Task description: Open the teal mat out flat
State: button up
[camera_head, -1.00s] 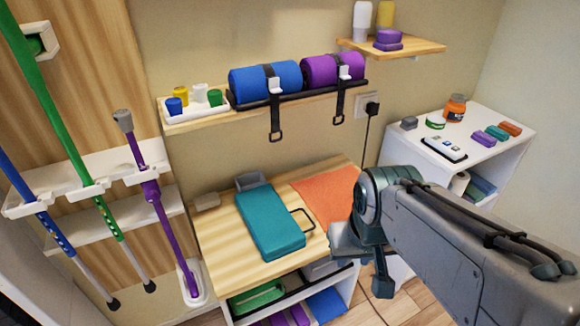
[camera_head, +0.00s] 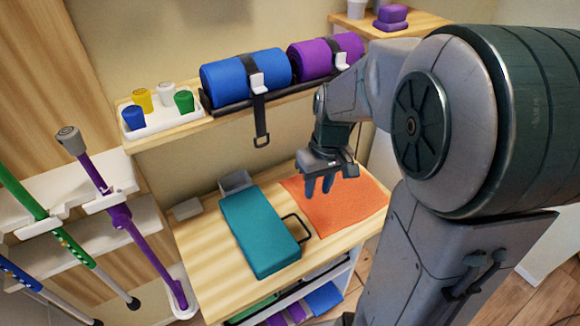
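The teal mat (camera_head: 258,232) lies folded into a thick rectangular block on the wooden table. A dark wire loop handle (camera_head: 296,228) sticks out at its right side. My gripper (camera_head: 319,190) hangs fingers-down above the orange cloth, to the right of the mat and apart from it. Its fingers show close together, and I cannot tell whether there is a gap between them. Nothing shows held in it.
The flat orange cloth (camera_head: 350,205) covers the table's right part. A grey block (camera_head: 236,181) sits behind the mat. Bare wooden tabletop (camera_head: 205,250) lies left of it. The shelf above holds blue (camera_head: 245,78) and purple (camera_head: 318,58) rolls; a black strap hangs down.

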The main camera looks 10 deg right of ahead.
jog(key=shift+n+g+y, duration=0.4)
jog(key=shift+y, duration=0.2)
jog(key=w+f, duration=0.1)
jog(key=f, duration=0.4)
jog(key=a+f, duration=0.1)
jog(key=f, duration=0.4)
jog(key=w+f, duration=0.1)
jog(key=f, duration=0.5)
jog(key=shift+w+a, duration=0.2)
jog(key=shift+w, duration=0.15)
grip_shut()
